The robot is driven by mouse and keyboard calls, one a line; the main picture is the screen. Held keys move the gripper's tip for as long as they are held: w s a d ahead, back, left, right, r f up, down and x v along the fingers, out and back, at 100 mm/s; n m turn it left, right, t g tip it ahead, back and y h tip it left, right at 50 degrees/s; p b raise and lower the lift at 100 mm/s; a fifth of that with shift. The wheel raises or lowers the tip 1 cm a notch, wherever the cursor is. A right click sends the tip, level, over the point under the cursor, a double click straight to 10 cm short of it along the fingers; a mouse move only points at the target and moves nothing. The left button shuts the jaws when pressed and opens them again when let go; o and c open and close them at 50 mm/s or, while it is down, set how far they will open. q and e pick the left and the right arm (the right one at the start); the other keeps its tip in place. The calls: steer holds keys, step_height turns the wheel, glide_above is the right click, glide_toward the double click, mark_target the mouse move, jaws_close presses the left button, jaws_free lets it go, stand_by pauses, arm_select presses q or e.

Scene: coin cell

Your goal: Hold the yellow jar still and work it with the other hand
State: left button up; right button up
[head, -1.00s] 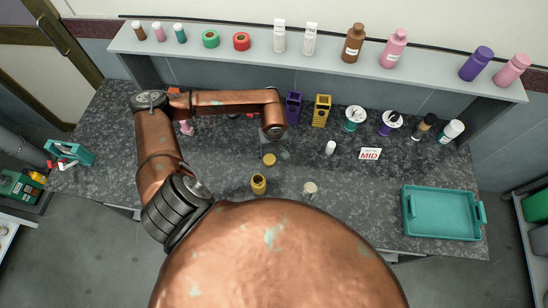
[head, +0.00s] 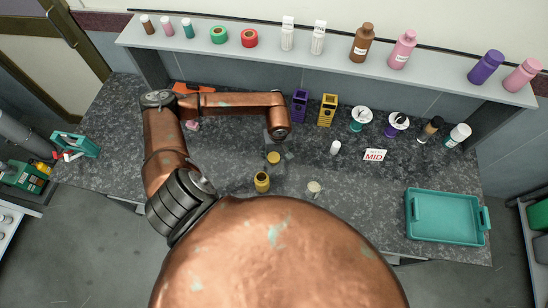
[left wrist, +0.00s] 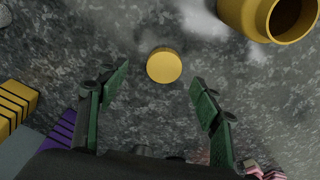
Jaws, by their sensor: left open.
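The yellow jar (head: 262,183) stands upright on the speckled dark table, in front of my body. In the left wrist view the jar (left wrist: 245,14) shows at the top right, its mouth open and dark inside. A flat round yellow lid (head: 273,158) lies on the table behind the jar, apart from it. My left gripper (head: 279,147) hangs above the table at the lid, partly hidden by its own wrist. In the left wrist view its two fingers (left wrist: 160,74) are spread and empty, with the lid (left wrist: 164,65) below and between their tips. My right gripper is not seen.
A small pale jar (head: 313,188) stands right of the yellow jar. Purple (head: 299,106) and yellow (head: 327,110) boxes stand behind the gripper. Bottles line the shelf (head: 210,50).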

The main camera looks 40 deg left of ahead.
mark_target(274, 157)
arm_select(q)
steer(key=f, duration=0.2)
steer(key=a+f+p, duration=0.1)
steer(key=f, duration=0.2)
steer(key=shift+a, duration=0.1)
steer(key=shift+c, duration=0.4)
steer(key=c, duration=0.8)
